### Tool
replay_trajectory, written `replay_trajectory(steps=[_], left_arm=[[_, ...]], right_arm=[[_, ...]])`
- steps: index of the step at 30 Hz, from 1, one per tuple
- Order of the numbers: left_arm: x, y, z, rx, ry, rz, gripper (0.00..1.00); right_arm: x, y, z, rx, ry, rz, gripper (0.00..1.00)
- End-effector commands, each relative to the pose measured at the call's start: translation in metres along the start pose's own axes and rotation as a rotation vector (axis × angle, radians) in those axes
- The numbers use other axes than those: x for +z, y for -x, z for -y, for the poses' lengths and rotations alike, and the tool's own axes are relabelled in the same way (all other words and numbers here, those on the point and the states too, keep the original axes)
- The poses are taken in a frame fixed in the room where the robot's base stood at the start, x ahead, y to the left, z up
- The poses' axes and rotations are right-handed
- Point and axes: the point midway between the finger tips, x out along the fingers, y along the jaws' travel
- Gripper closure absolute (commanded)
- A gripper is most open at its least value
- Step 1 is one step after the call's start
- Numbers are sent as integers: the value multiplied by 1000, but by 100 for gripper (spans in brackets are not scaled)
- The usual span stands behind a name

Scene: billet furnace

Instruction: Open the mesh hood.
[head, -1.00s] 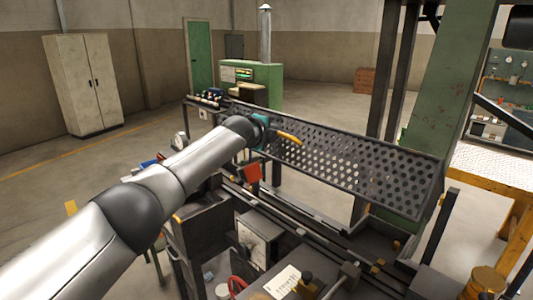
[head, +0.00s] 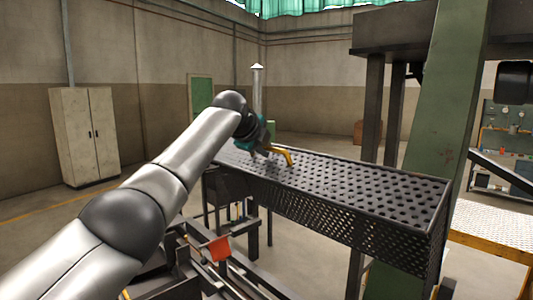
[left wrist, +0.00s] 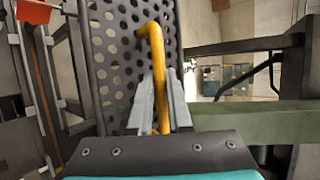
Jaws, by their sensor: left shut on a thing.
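The mesh hood (head: 345,190) is a dark perforated metal box cover. In the head view it stands raised above the machine frame, with its top and its long perforated side showing. A yellow handle (head: 282,153) sticks up from its left part. My left gripper (head: 270,151) is at this handle. In the left wrist view the gripper (left wrist: 160,95) has both fingers closed around the yellow handle (left wrist: 153,45), with the perforated sheet of the hood (left wrist: 110,50) behind it. My right gripper is not in view.
A green post (head: 447,110) rises close to the hood's right end, with dark uprights (head: 372,110) behind it. Machine rails and an orange-red block (head: 218,248) lie below my left arm. A beige cabinet (head: 83,135) stands far left. Open floor lies between.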

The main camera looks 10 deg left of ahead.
Motion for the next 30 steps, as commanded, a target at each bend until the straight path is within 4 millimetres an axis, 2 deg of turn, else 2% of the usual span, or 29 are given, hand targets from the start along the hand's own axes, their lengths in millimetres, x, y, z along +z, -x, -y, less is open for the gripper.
replay_trajectory(steps=[1,14,15,18,25,30], left_arm=[[-2,-2,-5,20,0,-5,100],[-2,-2,-6,30,-3,-6,100],[-2,-2,-6,30,-2,-6,82],[-2,-2,-6,29,-3,-5,70],[-1,0,-5,27,-3,-4,70],[-1,9,-5,22,-3,-4,70]], right_arm=[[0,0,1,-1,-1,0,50],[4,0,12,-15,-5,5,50],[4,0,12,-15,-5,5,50],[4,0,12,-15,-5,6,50],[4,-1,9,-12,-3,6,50],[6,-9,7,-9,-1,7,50]])
